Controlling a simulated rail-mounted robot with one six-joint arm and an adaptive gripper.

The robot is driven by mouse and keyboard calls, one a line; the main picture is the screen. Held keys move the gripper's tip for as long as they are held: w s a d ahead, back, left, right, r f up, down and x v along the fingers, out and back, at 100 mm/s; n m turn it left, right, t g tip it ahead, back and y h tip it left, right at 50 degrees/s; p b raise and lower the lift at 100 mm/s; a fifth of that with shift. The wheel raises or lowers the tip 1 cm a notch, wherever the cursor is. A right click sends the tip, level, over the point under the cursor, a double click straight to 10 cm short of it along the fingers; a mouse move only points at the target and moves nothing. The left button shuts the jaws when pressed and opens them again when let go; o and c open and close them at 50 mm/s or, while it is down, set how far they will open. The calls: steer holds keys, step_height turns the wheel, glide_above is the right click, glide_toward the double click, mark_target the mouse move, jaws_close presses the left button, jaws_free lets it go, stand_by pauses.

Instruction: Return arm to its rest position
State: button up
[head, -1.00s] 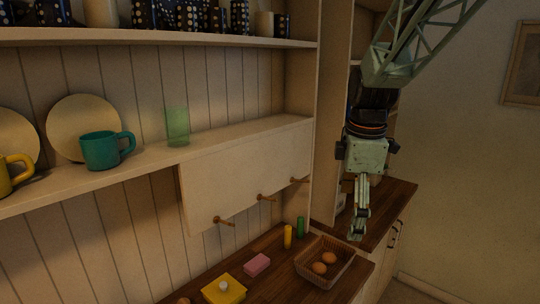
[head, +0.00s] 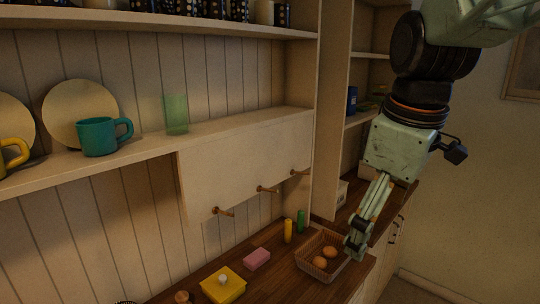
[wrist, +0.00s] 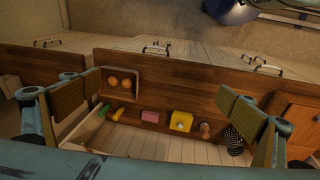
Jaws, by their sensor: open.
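My gripper (head: 356,246) hangs from my arm at the right of the head view, pointing down in front of the wicker basket's right side. The wrist view shows its two fingers (wrist: 172,100) wide apart with nothing between them. The wooden counter (wrist: 215,95) lies well below, seen from above between the fingers. The gripper touches nothing that I can see.
On the counter are a basket (head: 304,261) with brown eggs, a yellow box (head: 222,287), a pink block (head: 256,259), and yellow (head: 288,231) and green (head: 300,221) cylinders. A shelf (head: 150,155) holds mugs, plates and a green glass. Room is free at right.

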steer(key=s+f+m+b, duration=0.2)
steer(key=s+m, duration=0.2)
steer(key=s, duration=0.6)
steer(key=s+f+m+t+b, duration=0.1)
steer(key=s+m, duration=0.4)
steer(key=s, duration=0.6)
steer(key=shift+s+f+b, duration=0.3)
steer(key=shift+f+b, duration=0.2)
steer(key=shift+f, duration=0.15)
stand_by(1.8)
